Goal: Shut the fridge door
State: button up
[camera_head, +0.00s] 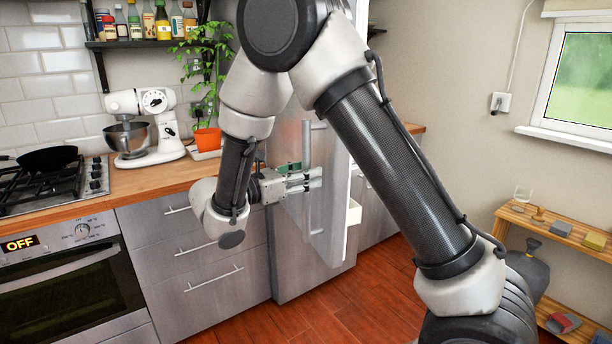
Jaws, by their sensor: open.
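The fridge door (328,215) is a tall steel front that stands ajar. Its pale edge and a white inner bin (354,212) show on the right side. A vertical bar handle (307,215) runs down its outer face. My gripper (316,178) is open, with its fingers pointing right across the handle at about its middle height. I cannot tell whether the fingers touch the handle or the door. My arm hides the upper part of the fridge.
Steel drawers (200,255) and an oven (75,285) stand to the left under a wooden counter (150,183). A stand mixer (148,125) and a potted plant (207,135) are on it. A wooden shelf (560,235) is at right. Red floor (350,310) before the fridge is clear.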

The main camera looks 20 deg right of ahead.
jog(key=shift+d, duration=0.1)
grip_shut()
jog(key=shift+d, duration=0.15)
